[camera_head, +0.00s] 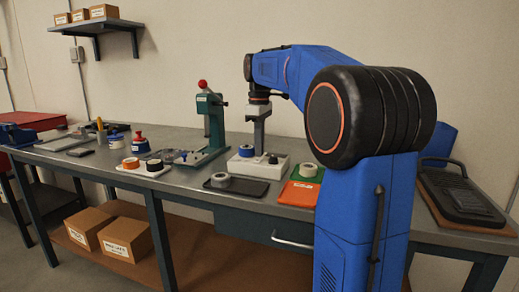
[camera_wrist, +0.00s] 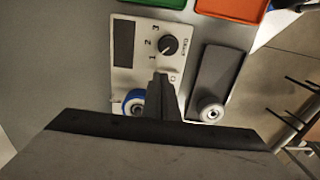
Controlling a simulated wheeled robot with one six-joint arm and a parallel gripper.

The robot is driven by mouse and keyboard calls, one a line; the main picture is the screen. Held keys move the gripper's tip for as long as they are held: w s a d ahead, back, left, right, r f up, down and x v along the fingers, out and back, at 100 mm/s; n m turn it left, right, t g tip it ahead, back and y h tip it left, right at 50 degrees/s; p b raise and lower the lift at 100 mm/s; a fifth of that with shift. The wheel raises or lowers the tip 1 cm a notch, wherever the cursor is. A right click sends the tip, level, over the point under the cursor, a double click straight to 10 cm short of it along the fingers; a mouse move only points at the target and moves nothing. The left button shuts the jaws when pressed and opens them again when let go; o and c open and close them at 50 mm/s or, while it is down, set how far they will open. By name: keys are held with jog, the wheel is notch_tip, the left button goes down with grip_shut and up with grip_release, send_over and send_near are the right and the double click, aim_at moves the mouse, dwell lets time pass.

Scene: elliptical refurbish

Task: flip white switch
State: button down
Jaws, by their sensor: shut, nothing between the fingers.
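A white control box (camera_head: 272,168) stands on the bench under my gripper (camera_head: 259,151). In the wrist view the box (camera_wrist: 123,81) has a dark panel, a black knob (camera_wrist: 168,45) and marks 1, 2 and 3 around it. A small pale square mark or part (camera_wrist: 173,77) shows beside the fingers; I cannot tell whether it is the white switch. My gripper (camera_wrist: 161,78) is shut and empty, pointing down over the box's near part. Its fingers hide some of the box, and I cannot tell whether they touch it.
A blue-rimmed roll (camera_wrist: 130,106) is at the box beside the fingers. A dark tray (camera_wrist: 216,72) with a grey roll (camera_wrist: 212,113) lies to the right. Orange (camera_head: 299,194) and green (camera_head: 310,174) trays are close by. A green press (camera_head: 214,125) stands left.

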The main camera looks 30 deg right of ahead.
aim_at(258, 159)
jog(key=shift+f, duration=0.3)
jog(key=shift+f, duration=0.2)
jog(key=shift+s, duration=0.1)
dwell(0.3)
jog(key=shift+s+a+r, duration=0.15)
jog(key=shift+s+a, duration=0.25)
jog(key=shift+a, duration=0.15)
notch_tip(258, 159, up, 14)
dwell(0.7)
